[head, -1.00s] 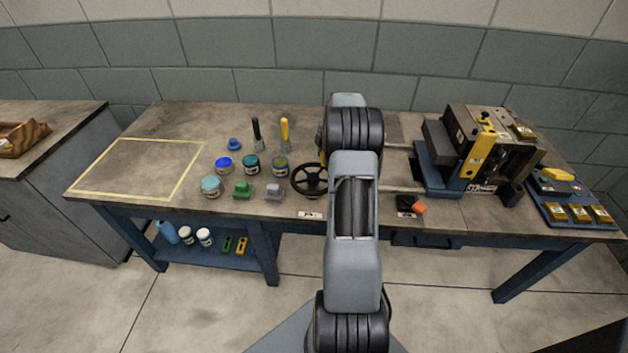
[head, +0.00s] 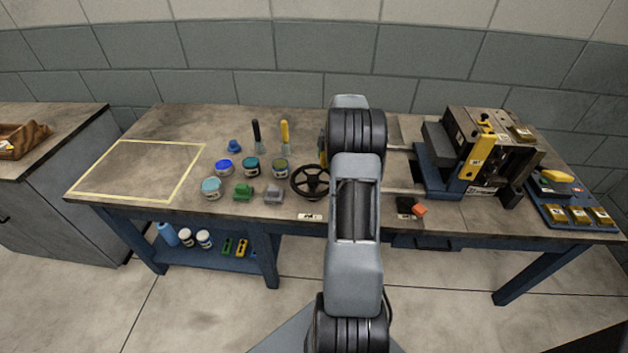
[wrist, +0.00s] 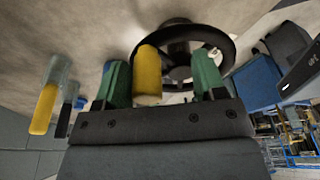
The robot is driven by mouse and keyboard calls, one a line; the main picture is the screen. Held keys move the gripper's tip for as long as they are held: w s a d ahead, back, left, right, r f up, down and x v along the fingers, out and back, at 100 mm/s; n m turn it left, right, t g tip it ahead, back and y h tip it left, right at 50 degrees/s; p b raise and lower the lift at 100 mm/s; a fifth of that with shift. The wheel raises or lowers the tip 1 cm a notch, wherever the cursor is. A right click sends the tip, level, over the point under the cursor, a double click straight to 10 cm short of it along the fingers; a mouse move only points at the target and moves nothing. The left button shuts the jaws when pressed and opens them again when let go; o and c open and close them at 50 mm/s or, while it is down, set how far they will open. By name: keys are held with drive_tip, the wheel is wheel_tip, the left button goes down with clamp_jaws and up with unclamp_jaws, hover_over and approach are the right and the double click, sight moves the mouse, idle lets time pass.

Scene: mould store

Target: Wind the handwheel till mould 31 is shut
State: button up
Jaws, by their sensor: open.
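The black handwheel (head: 310,183) is at the bench's front middle, partly hidden by my arm in the head view. In the wrist view the handwheel (wrist: 222,45) shows just beyond my gripper. A yellow grip (wrist: 147,75), which looks like the wheel's handle, stands between my gripper's (wrist: 160,62) two green fingers. The fingers are open, with a gap at least on the right side of the grip. My gripper is hidden behind my arm in the head view. The mould (head: 490,155), with a yellow strap, sits in a blue frame at the right; its number is not readable.
Paint pots (head: 211,187), green and grey blocks and two brush-like tools (head: 285,135) stand left of the wheel. An orange-and-black object (head: 420,211) lies at the front edge. A blue tray (head: 548,208) is at far right. The yellow-outlined area (head: 140,168) is empty.

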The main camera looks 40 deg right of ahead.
wheel_tip(320, 180, up, 9)
drive_tip(key=p, duration=0.5)
drive_tip(key=shift+f, duration=0.1)
idle(0.6)
